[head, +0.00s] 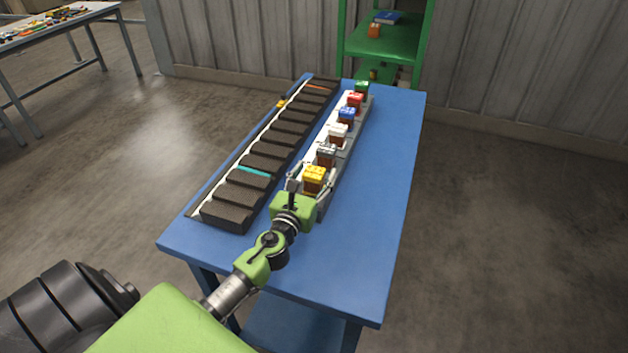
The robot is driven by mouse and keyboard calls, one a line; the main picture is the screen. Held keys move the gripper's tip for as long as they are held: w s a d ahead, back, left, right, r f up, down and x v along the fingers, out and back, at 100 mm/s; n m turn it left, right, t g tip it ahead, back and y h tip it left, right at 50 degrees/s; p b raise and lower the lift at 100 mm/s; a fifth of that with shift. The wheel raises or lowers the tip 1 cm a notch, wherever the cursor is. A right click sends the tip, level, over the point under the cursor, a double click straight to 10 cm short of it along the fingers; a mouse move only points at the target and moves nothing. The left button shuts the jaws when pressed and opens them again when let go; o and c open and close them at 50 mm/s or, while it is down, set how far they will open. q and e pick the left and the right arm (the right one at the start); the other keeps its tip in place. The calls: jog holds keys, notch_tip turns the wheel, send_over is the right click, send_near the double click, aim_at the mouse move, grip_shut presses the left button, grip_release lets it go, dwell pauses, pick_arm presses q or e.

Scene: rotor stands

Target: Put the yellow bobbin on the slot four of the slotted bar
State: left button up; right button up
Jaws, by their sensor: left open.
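The yellow bobbin (314,178) stands at the near end of a row of bobbins on a pale grey bar (319,209). My left gripper (311,182) is open, with its fingers spread on either side of the yellow bobbin. I cannot tell whether the fingers touch it. To the left lies a long bar with a row of dark, textured sections (262,162), which looks like the slotted bar. A teal strip (255,171) shows between two of its nearer sections. No slot numbers are readable. My right gripper is not in view.
Behind the yellow bobbin stand grey (326,155), white (338,133), blue (347,116), red (355,100) and green (362,88) bobbins. The right side of the blue table (385,190) is clear. A green shelf (408,40) stands behind the table.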

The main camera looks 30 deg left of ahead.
pick_arm(q)
jog(key=c, duration=1.4)
jog(key=shift+c, duration=0.8)
jog(key=shift+r, duration=0.2)
